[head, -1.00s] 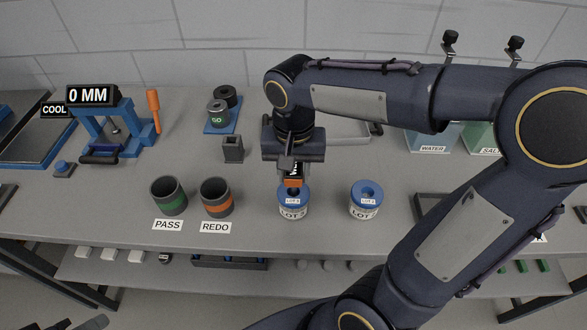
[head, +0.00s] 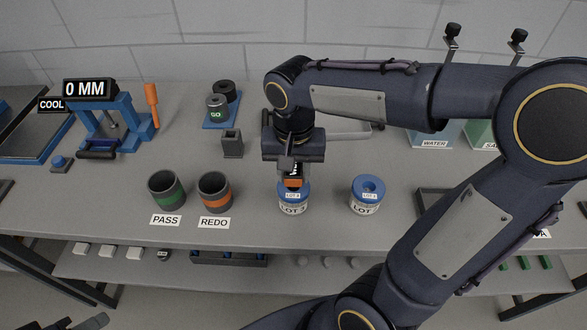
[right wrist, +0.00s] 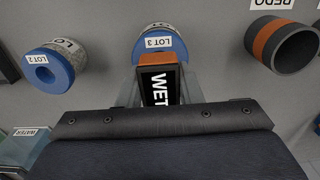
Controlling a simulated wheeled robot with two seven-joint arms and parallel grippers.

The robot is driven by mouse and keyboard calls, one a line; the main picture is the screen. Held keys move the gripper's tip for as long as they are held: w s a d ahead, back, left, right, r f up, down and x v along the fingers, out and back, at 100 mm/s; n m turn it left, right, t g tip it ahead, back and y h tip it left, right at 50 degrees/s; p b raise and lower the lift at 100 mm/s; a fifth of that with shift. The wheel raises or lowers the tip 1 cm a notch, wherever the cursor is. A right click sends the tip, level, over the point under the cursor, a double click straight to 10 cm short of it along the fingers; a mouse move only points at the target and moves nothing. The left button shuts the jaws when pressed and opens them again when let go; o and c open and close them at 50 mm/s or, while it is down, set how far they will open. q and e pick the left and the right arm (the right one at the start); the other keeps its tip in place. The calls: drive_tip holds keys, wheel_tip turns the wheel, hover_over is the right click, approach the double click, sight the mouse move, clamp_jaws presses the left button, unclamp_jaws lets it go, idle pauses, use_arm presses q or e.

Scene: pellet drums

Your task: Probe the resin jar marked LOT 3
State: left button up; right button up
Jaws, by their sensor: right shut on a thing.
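The resin jar marked LOT 3 (head: 292,204) stands on the bench with a blue lid; its label reads clearly in the right wrist view (right wrist: 166,42). My right gripper (head: 291,166) is directly above it, shut on a black and orange probe (head: 293,183). In the right wrist view the probe (right wrist: 158,84) shows the word WET, and its orange end overlaps the lid's edge. The probe's tip and the lid's hole are hidden. A dark piece at the bottom left, perhaps my left gripper (head: 88,323), is mostly cut off.
The LOT 2 jar (head: 367,195) stands to the right, its lid hole open. A green-banded PASS cup (head: 166,192) and an orange-banded REDO cup (head: 214,193) stand to the left. Behind are a grey square holder (head: 232,145) and a blue gauge reading 0 MM (head: 122,120).

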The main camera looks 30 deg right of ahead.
drive_tip(key=shift+f+b, duration=0.6)
drive_tip(key=shift+f, duration=0.2)
drive_tip(key=o, duration=1.1)
drive_tip(key=shift+o, duration=0.2)
wheel_tip(320, 180, up, 8)
drive_tip(key=shift+f, duration=0.1)
drive_tip(key=s+f+n+t+y, duration=0.3)
drive_tip(key=s+f+n+t, duration=0.1)
drive_tip(key=s, duration=0.7)
wheel_tip(320, 180, down, 2)
drive_tip(key=shift+s+a+f+n+t+y, duration=0.25)
drive_tip(key=shift+s+a+n+t+y, duration=0.15)
drive_tip(key=shift+t, duration=0.4)
